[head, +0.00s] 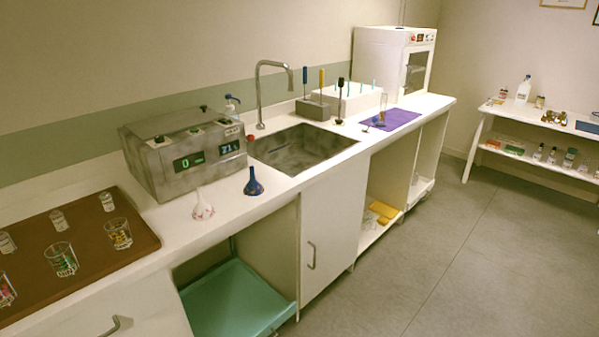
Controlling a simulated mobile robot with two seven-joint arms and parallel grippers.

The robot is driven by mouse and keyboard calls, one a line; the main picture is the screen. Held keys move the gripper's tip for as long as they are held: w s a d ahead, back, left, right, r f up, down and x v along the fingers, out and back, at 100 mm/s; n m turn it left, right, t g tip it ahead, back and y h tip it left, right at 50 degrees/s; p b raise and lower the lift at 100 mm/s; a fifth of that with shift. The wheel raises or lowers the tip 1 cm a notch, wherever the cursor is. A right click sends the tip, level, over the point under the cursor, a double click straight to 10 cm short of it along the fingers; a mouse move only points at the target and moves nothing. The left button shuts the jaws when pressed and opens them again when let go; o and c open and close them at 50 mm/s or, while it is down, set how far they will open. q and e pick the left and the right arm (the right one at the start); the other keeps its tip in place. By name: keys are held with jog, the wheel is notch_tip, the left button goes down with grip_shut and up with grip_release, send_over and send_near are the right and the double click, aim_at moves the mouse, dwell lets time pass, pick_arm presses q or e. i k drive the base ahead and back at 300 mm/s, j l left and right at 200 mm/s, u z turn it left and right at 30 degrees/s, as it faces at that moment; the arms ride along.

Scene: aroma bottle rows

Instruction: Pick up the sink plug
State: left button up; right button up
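The sink (300,148) is a dark grey square basin set in the white counter, under a tall curved faucet (259,95). I cannot make out a sink plug for certain. The near part of the basin floor is hidden by the counter edge. Neither of my grippers shows in this view.
A brown tray (110,262) holds glasses. A purple mat (398,118) lies right. The floor (440,260) is clear.

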aim_at(338, 121)
jog(key=i+l, duration=0.1)
jog(key=i, duration=0.5)
jog(key=i+l, duration=0.15)
jog(key=i, duration=0.4)
jog(key=l+u, duration=0.1)
jog(key=u, duration=0.8)
jog(key=l+u, duration=0.5)
jog(key=k+l+u, duration=0.1)
jog(key=l+u, duration=0.35)
jog(key=k+l+u, duration=0.15)
jog(key=l, duration=0.15)
jog(key=k+l+u, duration=0.15)
jog(key=l, duration=0.2)
jog(key=k+l+u, duration=0.2)
jog(key=k+l, duration=0.15)
jog(key=l, duration=0.2)
jog(key=k+l, duration=0.15)
jog(key=l, duration=0.15)
jog(key=k+l+u, duration=0.1)
jog(key=l, duration=0.25)
jog(key=k, duration=0.1)
